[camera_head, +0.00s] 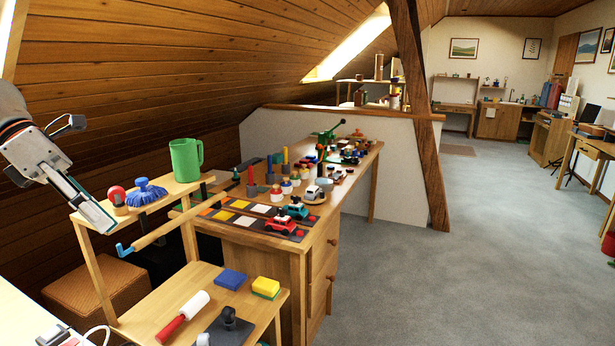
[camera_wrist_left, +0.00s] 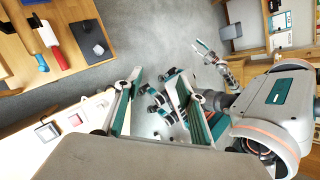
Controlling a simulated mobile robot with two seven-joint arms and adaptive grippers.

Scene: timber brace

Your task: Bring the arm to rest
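My left arm comes in from the left edge in the head view. Its gripper (camera_head: 88,168) hangs in the air above and left of a small wooden shelf. Its two fingers are spread wide apart with nothing between them. The left wrist view also shows the gripper (camera_wrist_left: 157,100) with its fingers apart and only floor and parts of my body beyond them. What looks like my right gripper (camera_wrist_left: 207,52) is small in the left wrist view, over the floor. I cannot make out its finger gap. It is not in the head view.
The shelf (camera_head: 155,202) holds a green mug (camera_head: 186,158), a blue brush (camera_head: 145,191) and a red-topped knob (camera_head: 117,199), close to the left gripper's lower finger. A workbench (camera_head: 262,238) with toys stands behind. A lower board carries a roller (camera_head: 183,316) and sponges. The floor at right is open.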

